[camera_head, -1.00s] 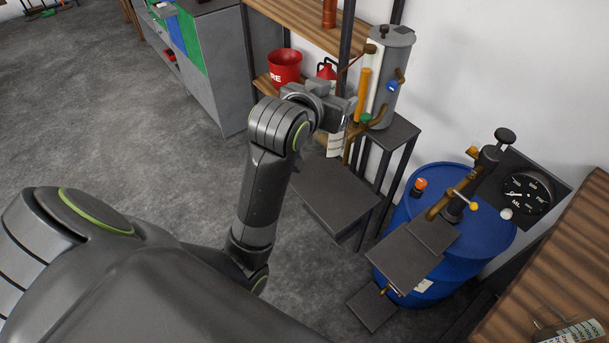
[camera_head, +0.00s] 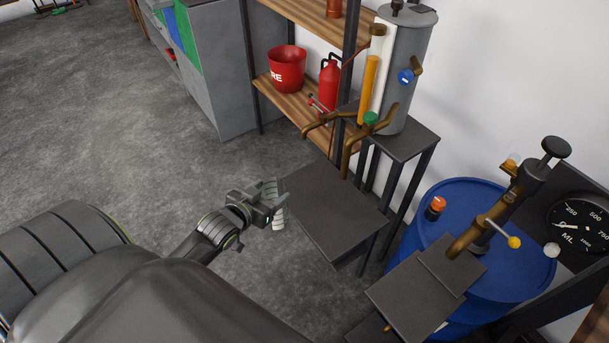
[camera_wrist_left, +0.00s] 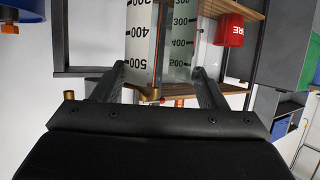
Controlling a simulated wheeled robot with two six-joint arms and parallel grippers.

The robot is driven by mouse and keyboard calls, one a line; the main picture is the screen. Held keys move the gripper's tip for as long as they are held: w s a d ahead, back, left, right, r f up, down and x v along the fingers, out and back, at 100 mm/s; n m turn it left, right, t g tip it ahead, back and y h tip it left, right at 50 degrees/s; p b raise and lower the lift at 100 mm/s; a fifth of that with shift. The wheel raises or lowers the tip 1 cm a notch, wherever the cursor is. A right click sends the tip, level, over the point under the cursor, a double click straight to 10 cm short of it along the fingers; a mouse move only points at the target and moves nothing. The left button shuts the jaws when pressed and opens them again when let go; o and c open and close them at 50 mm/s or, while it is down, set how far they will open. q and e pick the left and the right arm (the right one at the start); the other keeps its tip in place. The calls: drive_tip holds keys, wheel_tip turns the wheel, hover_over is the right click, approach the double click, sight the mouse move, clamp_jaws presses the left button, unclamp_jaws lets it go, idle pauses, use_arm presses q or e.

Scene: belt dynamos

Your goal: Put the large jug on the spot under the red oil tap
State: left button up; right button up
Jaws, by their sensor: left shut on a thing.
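My left gripper (camera_head: 266,208) is shut on a clear jug with white scale strips (camera_head: 279,204). In the left wrist view, the jug's strips with black numbers (camera_wrist_left: 140,45) stand between the two fingers (camera_wrist_left: 157,86). The jug's clear walls are hard to make out. The gripper is left of a dark flat stand (camera_head: 330,215), below brown tap spouts. A small red handle (camera_head: 318,103) shows near the left spout (camera_head: 321,122); I cannot tell surely that it is the red tap. A green knob (camera_head: 370,118) and a blue knob (camera_head: 405,77) sit nearby. My right gripper is out of view.
A grey tank (camera_head: 407,60) stands behind the spouts. A wooden shelf holds a red bucket (camera_head: 287,68) and a red canister (camera_head: 329,82). A blue drum (camera_head: 515,272) with a pump and another dark plate (camera_head: 408,298) stands at right. The floor at left is clear.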

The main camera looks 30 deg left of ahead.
use_arm(q)
drive_tip(key=w+d+r+x, duration=0.1)
drive_tip(key=r+x, duration=0.2)
drive_tip(key=x, duration=1.3)
drive_tip(key=shift+w+a+b, duration=0.35)
drive_tip(key=shift+a, duration=0.1)
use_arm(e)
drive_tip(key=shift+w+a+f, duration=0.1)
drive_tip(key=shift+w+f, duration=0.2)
use_arm(q)
drive_tip(key=shift+f, duration=0.2)
drive_tip(key=o, duration=1.5)
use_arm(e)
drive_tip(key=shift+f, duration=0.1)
use_arm(q)
drive_tip(key=shift+o, duration=0.2)
drive_tip(key=shift+r, duration=0.1)
